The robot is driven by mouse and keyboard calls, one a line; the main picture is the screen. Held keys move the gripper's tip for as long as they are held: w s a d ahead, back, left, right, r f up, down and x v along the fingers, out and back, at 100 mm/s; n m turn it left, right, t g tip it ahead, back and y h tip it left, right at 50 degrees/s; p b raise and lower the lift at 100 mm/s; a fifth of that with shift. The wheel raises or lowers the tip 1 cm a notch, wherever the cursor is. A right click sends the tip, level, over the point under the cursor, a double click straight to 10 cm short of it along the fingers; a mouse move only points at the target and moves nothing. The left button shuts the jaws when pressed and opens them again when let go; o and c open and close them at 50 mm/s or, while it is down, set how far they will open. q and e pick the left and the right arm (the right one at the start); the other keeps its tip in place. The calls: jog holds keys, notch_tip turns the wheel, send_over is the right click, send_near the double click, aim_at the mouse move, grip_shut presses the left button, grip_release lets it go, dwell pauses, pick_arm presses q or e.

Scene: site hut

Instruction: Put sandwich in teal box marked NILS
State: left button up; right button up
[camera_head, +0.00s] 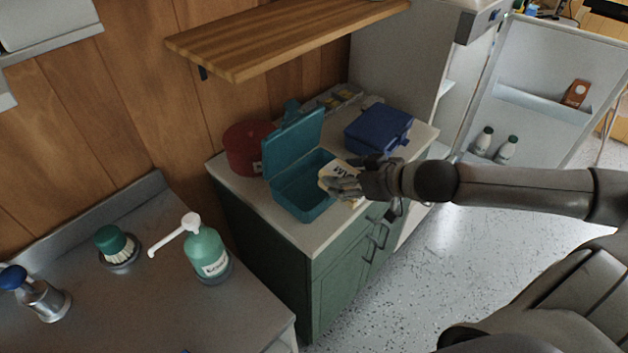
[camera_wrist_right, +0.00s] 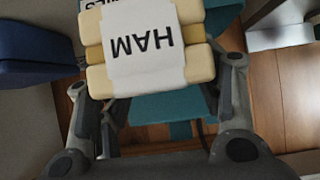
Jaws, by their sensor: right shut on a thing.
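The teal box (camera_head: 303,200) stands open on the counter in the head view, its lid (camera_head: 294,140) raised at the back left. My right gripper (camera_head: 345,184) is shut on the sandwich (camera_head: 338,169), at the right side of the box opening. In the right wrist view the sandwich (camera_wrist_right: 150,50) sits between the fingers, pale bread with a white wrapper marked HAM. Teal shows below and behind it. I cannot tell whether the sandwich touches the box rim. I cannot read the name NILS on the box. My left gripper is not in view.
A closed blue box (camera_head: 378,131) stands right of the teal box, and a round red tin (camera_head: 246,148) stands left of it. A wooden shelf (camera_head: 285,40) hangs above. A fridge door (camera_head: 540,95) stands open at the right. A soap bottle (camera_head: 207,255) stands on the nearer counter.

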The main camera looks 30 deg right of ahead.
jog(key=shift+w+a, duration=0.3)
jog(key=shift+w, duration=0.05)
jog(key=w+a+p, duration=0.1)
jog(key=w, duration=0.1)
jog(key=w+f+p, duration=0.1)
jog(key=w, duration=0.2)
jog(key=w+a+f+p, duration=0.1)
jog(key=w, duration=0.2)
jog(key=shift+a+f, duration=0.1)
jog(key=shift+a, duration=0.25)
notch_tip(320, 180, down, 4)
jog(key=shift+s+r+p, duration=0.15)
jog(key=shift+p, duration=0.35)
jog(key=shift+f, duration=0.25)
jog(key=shift+w+f, duration=0.25)
jog(key=shift+f, duration=0.05)
jog(key=shift+f, duration=0.1)
